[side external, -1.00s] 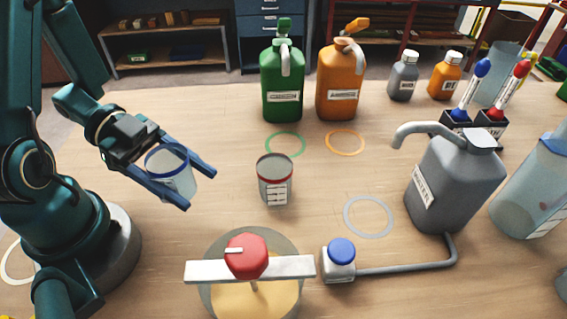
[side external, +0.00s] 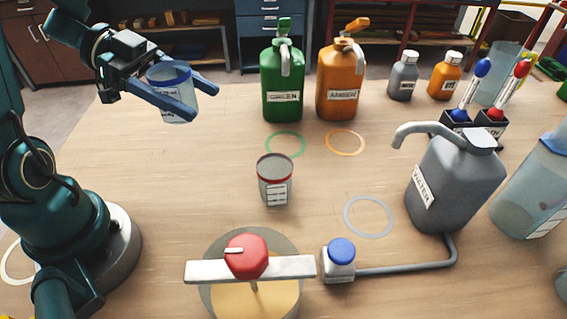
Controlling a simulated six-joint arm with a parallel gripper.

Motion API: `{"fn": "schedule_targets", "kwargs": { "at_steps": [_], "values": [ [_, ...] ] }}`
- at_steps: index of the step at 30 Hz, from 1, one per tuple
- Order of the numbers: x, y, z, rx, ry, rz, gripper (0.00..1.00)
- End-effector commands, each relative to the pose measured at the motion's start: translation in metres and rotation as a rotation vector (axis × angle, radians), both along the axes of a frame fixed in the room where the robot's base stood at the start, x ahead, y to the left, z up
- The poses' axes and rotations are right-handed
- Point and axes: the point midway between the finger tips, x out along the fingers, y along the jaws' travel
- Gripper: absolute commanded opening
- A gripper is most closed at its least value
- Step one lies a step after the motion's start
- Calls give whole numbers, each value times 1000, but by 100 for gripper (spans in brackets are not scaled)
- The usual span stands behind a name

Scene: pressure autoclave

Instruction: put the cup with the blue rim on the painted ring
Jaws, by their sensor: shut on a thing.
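The cup with the blue rim (side external: 176,104) is clear with a white label. It is upright and held in the air at the upper left, above the back left of the table. My gripper (side external: 204,99) is shut on it, with one blue finger on each side. Several painted rings are on the table and look empty: a green ring (side external: 299,152) before the green jug, an orange ring (side external: 345,155) before the amber jug, and a pale grey ring (side external: 346,216) left of the water jug. A whitish ring (side external: 3,268) is partly hidden behind my base.
A red-rimmed cup (side external: 274,190) stands mid-table. The green jug (side external: 281,88), amber jug (side external: 338,85) and grey water jug (side external: 440,185) are tall. The left-centre table is clear.

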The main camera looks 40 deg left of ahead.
Motion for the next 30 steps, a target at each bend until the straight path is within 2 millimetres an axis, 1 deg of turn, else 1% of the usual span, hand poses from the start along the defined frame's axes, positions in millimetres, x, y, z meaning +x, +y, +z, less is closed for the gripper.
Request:
{"fn": "schedule_targets", "kwargs": {
  "at_steps": [1,3,10,15,17,21,25,28,30],
  "values": [
    [7,-2,9,5,-8,54,15],
    [16,-4,19,5,-9,137,15],
    [39,-6,56,5,-12,399,15],
    [51,-1,82,2,-16,602,15],
    [55,4,89,1,-15,673,15],
    [62,16,92,-1,-4,791,15],
    [65,22,93,-1,0,850,15],
    [68,22,92,-2,1,857,15],
    [73,16,92,-2,3,842,15]
  ]
}}
